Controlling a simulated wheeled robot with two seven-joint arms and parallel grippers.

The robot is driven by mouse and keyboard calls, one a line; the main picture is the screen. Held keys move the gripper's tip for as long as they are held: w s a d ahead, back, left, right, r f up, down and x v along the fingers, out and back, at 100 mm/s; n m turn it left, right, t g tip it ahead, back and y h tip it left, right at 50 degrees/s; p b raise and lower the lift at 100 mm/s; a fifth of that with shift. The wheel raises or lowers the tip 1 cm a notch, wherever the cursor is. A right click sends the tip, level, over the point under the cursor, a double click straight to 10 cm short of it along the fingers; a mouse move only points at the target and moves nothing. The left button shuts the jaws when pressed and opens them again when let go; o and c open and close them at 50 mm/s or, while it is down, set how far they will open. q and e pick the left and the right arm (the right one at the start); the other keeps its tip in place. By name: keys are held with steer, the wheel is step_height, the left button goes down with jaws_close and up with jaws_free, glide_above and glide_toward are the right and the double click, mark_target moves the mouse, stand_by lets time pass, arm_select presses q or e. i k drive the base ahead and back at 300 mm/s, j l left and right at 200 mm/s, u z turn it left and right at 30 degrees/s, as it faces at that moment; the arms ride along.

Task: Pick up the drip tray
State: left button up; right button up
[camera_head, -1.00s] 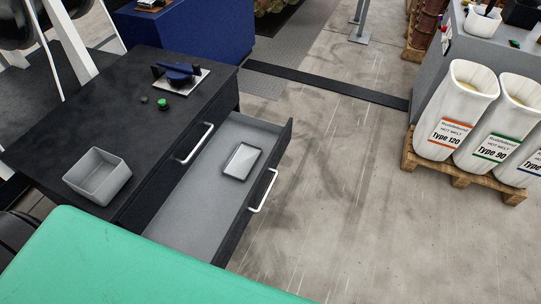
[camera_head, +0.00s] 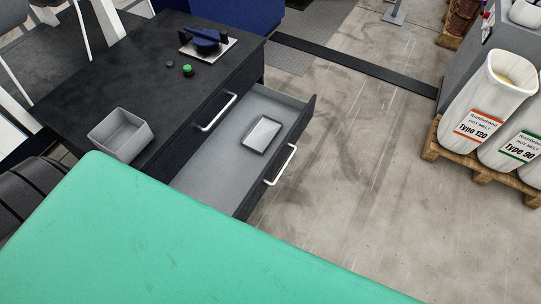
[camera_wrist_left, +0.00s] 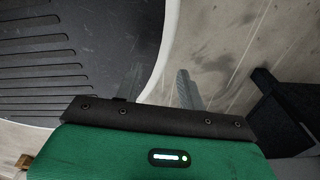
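The drip tray (camera_head: 262,134) is a small, shallow grey rectangular tray. It lies flat inside the open drawer (camera_head: 208,178) of the black cabinet in the head view, near the drawer's far end. My left gripper (camera_wrist_left: 158,88) shows only in the left wrist view, with its two fingers apart and nothing between them. It is away from the tray, which does not show in that view. My right gripper is not in view.
A grey open bin (camera_head: 121,136), a dark blue device on a plate (camera_head: 207,43) and a green button (camera_head: 188,70) are on the black cabinet top (camera_head: 130,75). White sacks (camera_head: 487,95) stand on a wooden pallet (camera_head: 451,153) at right. The floor between is clear.

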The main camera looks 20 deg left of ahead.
mark_target(264, 132)
steer(key=i+l+u, duration=0.1)
steer(key=u, duration=0.25)
steer(key=i+l+u, duration=0.1)
steer(key=u, duration=0.25)
